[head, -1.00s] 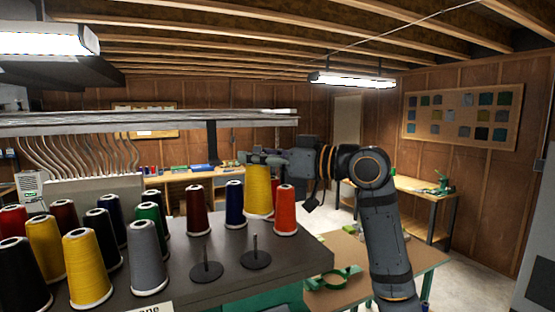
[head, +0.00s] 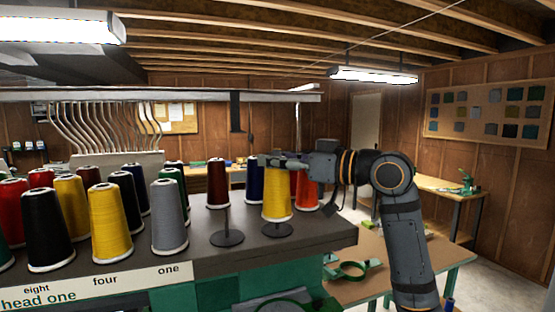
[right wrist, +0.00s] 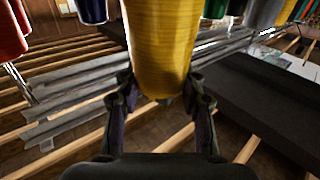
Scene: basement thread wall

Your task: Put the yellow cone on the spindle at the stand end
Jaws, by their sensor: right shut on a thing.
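The yellow cone (head: 276,196) is upright at the right end of the dark stand top. My right gripper (head: 284,162) comes from the right and is shut on its upper part. In the right wrist view the cone (right wrist: 162,45) lies between both fingers (right wrist: 162,92). The cone's lower rim is just above a round black spindle base (head: 277,230). That spindle's rod is hidden by the cone, and I cannot tell whether the rod is inside it. A second spindle (head: 227,238) stands bare to the left. My left gripper is out of view.
A grey cone (head: 168,218) and several others crowd the left. A low table (head: 405,262) is at the right.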

